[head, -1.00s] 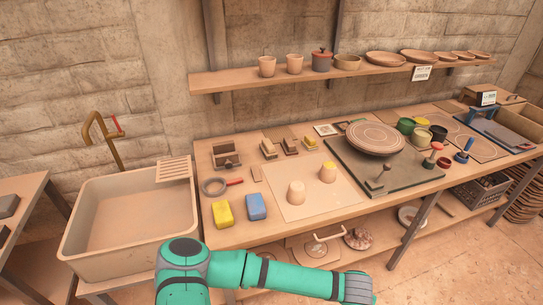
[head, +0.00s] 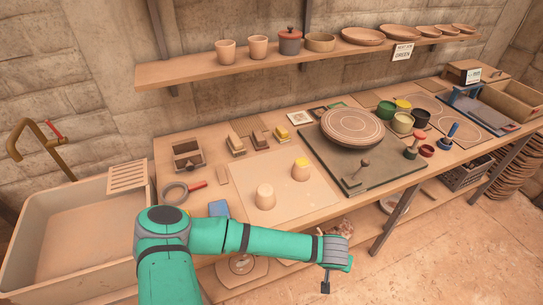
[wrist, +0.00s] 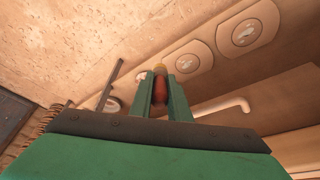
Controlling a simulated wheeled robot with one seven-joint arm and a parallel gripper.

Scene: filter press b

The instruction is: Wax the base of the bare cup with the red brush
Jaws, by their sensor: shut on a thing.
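A bare clay cup (head: 265,197) stands upside down on the pale board (head: 235,181) on the workbench. A second cup (head: 301,170), its raised base yellow, stands behind and to its right. My gripper (wrist: 160,88) is shut on the red brush (wrist: 160,91) in the wrist view; its red handle shows between the fingers, with a yellowish part beyond. In the head view, my gripper (head: 337,268) is low in front of the bench, right of and apart from both cups. The brush's bristles cannot be made out.
A round disc (head: 350,126) sits on a dark board at the right, with several coloured pots (head: 402,122) behind. A sink (head: 60,235) is at the left. A blue block (head: 219,208) is close to my arm. A shelf (head: 190,72) of pottery hangs above.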

